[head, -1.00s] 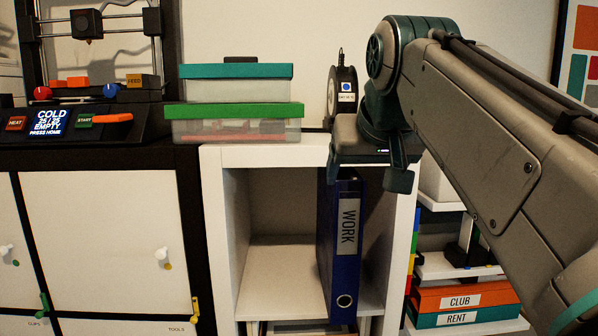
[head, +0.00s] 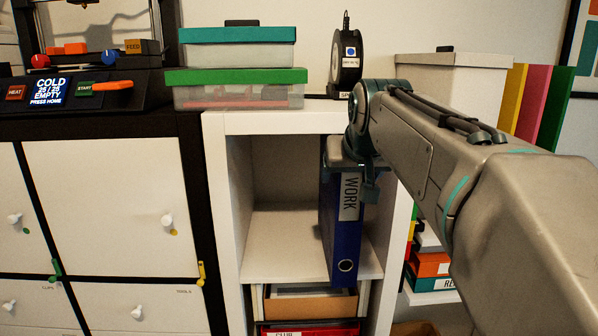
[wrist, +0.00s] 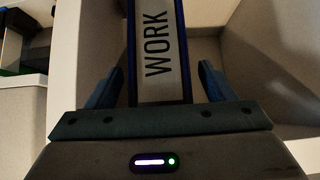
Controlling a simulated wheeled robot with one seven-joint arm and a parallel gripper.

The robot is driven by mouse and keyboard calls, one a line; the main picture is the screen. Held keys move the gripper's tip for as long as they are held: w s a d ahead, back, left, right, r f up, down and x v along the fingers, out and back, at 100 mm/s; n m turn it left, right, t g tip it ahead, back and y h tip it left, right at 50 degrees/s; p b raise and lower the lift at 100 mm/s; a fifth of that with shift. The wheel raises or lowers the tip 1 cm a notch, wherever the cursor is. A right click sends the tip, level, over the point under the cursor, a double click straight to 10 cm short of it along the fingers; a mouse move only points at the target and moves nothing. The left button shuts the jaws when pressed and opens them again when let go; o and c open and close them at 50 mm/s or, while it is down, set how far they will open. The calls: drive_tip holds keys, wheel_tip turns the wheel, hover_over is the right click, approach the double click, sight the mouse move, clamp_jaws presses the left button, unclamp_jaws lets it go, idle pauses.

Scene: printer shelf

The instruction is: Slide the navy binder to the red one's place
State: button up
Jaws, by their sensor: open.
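The navy binder (head: 344,235), with a white WORK label, stands upright in the upper cubby of the white shelf, right of its middle. Its spine faces out. My gripper (head: 358,178) is at the upper part of the spine and hides some of it. In the wrist view the binder's label (wrist: 160,45) lies between my two open fingers (wrist: 157,82), with a gap on each side. No red binder shows in the upper cubby. A red item (head: 310,328) with a white label shows at the bottom edge, below the cubby; I cannot tell if it is a binder.
The cubby floor (head: 275,250) left of the binder is bare. The cubby's right wall (head: 400,230) is close to the binder and my arm. Boxes (head: 238,88) and a black spool (head: 345,62) stand on the shelf top. A cardboard box (head: 310,302) sits below.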

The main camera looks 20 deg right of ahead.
drive_tip(key=shift+w+d+f, duration=0.1)
drive_tip(key=shift+w+f, duration=0.2)
drive_tip(key=shift+f, duration=0.05)
